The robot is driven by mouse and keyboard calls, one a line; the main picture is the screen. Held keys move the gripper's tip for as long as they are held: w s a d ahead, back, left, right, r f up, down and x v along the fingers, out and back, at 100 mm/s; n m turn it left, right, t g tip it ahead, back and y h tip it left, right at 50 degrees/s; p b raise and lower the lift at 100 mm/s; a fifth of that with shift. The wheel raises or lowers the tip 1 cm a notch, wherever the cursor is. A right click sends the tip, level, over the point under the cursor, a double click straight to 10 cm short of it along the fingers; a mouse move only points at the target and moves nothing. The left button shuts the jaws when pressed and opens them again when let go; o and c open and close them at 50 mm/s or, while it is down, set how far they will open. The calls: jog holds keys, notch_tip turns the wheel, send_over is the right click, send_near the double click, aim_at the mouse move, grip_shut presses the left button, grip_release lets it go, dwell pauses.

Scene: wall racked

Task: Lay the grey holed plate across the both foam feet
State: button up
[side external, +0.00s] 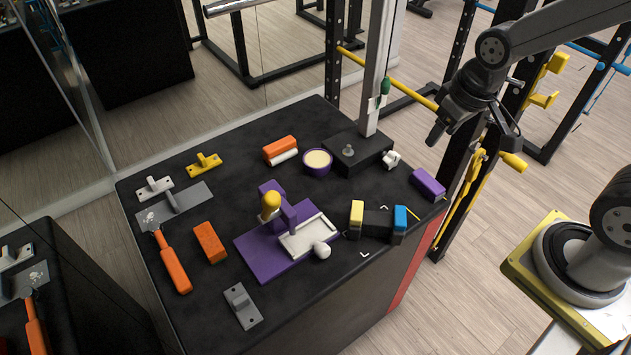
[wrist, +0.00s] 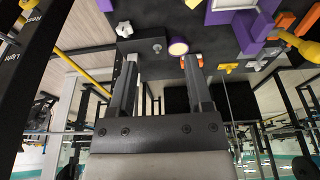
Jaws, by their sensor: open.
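My gripper (side external: 474,132) is open and empty, high beyond the table's right edge, far from the plate. Its spread fingers also show in the wrist view (wrist: 161,70).
A purple stand (side external: 262,252) with a yellow knob and white tray fills the table's middle. A black block with a tall post (side external: 372,90), a purple cup (side external: 317,161), orange blocks and an orange-handled tool (side external: 174,264) surround it. A smaller grey piece (side external: 242,306) lies in front.

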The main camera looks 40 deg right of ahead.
jog(key=w+a+r+n, duration=0.2)
jog(key=w+a+n, duration=0.3)
jog(key=w+a, duration=0.4)
jog(key=n+g, duration=0.3)
jog(key=n, duration=1)
send_over(240, 300)
notch_tip(240, 300, down, 2)
notch_tip(240, 300, down, 21)
jog(key=shift+r, duration=0.1)
jog(key=shift+f, duration=0.4)
jog(key=shift+f, duration=0.1)
jog(key=shift+f, duration=1.2)
